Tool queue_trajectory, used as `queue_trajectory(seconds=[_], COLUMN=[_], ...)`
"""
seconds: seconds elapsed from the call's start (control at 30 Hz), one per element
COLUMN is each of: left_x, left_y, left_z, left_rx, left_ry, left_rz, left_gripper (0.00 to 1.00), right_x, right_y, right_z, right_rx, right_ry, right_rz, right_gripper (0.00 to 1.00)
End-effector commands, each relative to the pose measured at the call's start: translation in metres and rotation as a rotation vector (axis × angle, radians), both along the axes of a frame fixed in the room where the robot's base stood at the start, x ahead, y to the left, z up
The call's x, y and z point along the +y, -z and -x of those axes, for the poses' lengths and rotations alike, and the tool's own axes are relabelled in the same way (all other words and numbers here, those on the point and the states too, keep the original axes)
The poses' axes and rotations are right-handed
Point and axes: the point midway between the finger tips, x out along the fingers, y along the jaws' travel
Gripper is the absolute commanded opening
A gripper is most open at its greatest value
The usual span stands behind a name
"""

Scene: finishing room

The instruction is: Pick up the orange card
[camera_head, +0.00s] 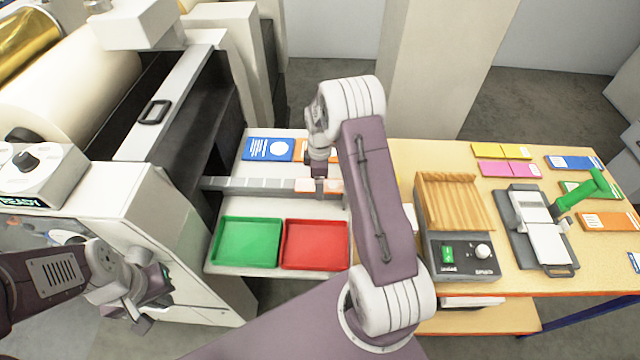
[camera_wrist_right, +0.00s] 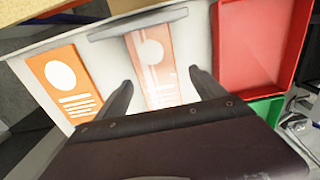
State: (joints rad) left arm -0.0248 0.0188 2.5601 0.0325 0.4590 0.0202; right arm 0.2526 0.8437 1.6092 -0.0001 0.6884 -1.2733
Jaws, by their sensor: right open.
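In the right wrist view, a pale orange card (camera_wrist_right: 152,62) with a white circle lies flat between the fingertips of my right gripper (camera_wrist_right: 160,78). The gripper is open and empty, with one finger towards each long side of the card. A second orange card (camera_wrist_right: 66,82), also with a white circle, lies to its left on the white top. In the head view my right arm partly covers the orange card (camera_head: 302,147) beside a blue card (camera_head: 268,149). My left gripper (camera_head: 150,300) is at the lower left, away from the cards; its jaw opening is unclear.
A green tray (camera_head: 218,246) and a red tray (camera_head: 286,250) stand in front of the grey strip (camera_head: 240,186). A wooden table (camera_head: 420,152) at the right holds a wooden tray with controls (camera_head: 480,268), a green-handled device (camera_head: 540,238) and several coloured cards. A large machine (camera_head: 150,215) stands left.

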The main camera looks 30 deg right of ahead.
Motion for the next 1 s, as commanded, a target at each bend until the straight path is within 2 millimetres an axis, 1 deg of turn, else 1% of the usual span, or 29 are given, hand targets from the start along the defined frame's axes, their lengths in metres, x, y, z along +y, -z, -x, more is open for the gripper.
queue_trajectory(seconds=[0.07,0.17,0.2,0.27,0.3,0.5,0.57,0.67,0.8,0.9,1.0], left_x=[0.000,0.000,0.000,0.000,0.000,0.000,0.000,0.000,0.000,0.000,0.000], left_y=[0.001,0.001,0.001,0.001,0.001,0.001,0.002,0.008,0.016,0.020,0.021], left_z=[0.000,0.000,0.000,0.000,0.000,0.000,0.000,0.000,0.000,0.000,0.000], left_rx=[0.000,0.000,0.000,0.000,0.000,0.000,0.000,0.000,0.000,0.000,0.000], left_ry=[0.000,0.000,0.000,0.000,0.000,0.000,0.000,0.000,0.000,0.000,0.000], left_rz=[0.000,0.000,0.000,0.000,0.000,0.000,0.000,0.000,0.000,0.000,0.000], left_gripper=[0.00,0.00,0.00,0.00,0.00,0.00,0.00,0.00,0.00,0.00,0.00], right_x=[0.000,0.000,0.000,0.000,0.000,0.000,0.000,0.000,0.000,0.000,0.000], right_y=[0.000,0.000,0.000,0.000,0.000,-0.001,-0.003,-0.019,-0.054,-0.076,-0.092], right_z=[0.000,0.000,0.000,0.000,0.000,0.000,-0.001,-0.002,-0.001,-0.001,0.000], right_rx=[0.000,0.000,0.000,0.000,0.000,0.000,-0.001,-0.006,-0.007,-0.005,-0.002], right_ry=[0.000,0.000,0.000,0.000,0.000,0.000,0.000,0.000,0.000,0.000,0.000], right_rz=[0.000,0.000,0.000,0.000,0.000,0.000,0.001,0.001,0.002,0.002,0.000], right_gripper=[0.80,0.55,0.44,0.27,0.16,0.15,0.15,0.15,0.15,0.15,0.15])
